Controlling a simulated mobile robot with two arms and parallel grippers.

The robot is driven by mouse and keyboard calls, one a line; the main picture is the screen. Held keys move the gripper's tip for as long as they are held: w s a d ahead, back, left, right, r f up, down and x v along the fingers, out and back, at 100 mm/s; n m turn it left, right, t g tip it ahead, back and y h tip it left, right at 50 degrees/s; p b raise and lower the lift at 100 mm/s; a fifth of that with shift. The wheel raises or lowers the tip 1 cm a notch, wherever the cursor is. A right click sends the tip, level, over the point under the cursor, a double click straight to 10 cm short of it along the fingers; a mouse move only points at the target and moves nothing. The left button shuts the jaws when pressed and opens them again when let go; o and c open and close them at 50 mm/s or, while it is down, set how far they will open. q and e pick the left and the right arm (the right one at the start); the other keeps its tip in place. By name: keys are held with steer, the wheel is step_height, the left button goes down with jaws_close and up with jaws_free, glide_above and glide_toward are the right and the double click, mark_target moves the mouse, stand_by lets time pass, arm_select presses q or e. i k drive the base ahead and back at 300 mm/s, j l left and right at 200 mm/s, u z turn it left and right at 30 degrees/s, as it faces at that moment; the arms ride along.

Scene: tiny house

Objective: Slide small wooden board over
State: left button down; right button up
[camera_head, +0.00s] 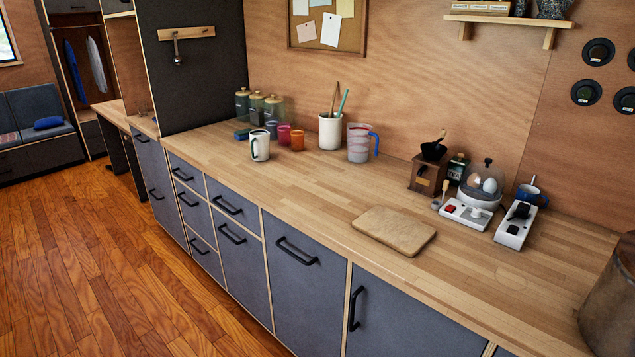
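The small wooden board (394,231) lies flat on the wooden countertop (330,190), near its front edge and right of the middle of the head view. It is a light brown rectangle with rounded corners, and nothing rests on it. Neither of my grippers shows in the head view, so nothing of mine is seen touching the board.
Behind the board stand a coffee grinder (428,174), an egg cooker (481,184) and white power strips (513,224). A measuring jug (359,143), utensil crock (330,131) and white mug (260,145) stand farther left. A metal pot (610,305) is at lower right. Counter left of the board is clear.

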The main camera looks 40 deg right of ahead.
mark_target(407, 236)
steer(key=i, duration=1.05)
steer(key=i+j+z, duration=0.1)
steer(key=i, duration=0.95)
steer(key=z, duration=0.45)
steer(key=i+z, duration=0.1)
steer(key=z, duration=0.3)
steer(key=j+z, duration=0.1)
steer(key=z, duration=0.35)
steer(key=i+z, duration=0.1)
steer(key=z, duration=0.3)
steer(key=j+z, duration=0.15)
steer(key=z, duration=0.3)
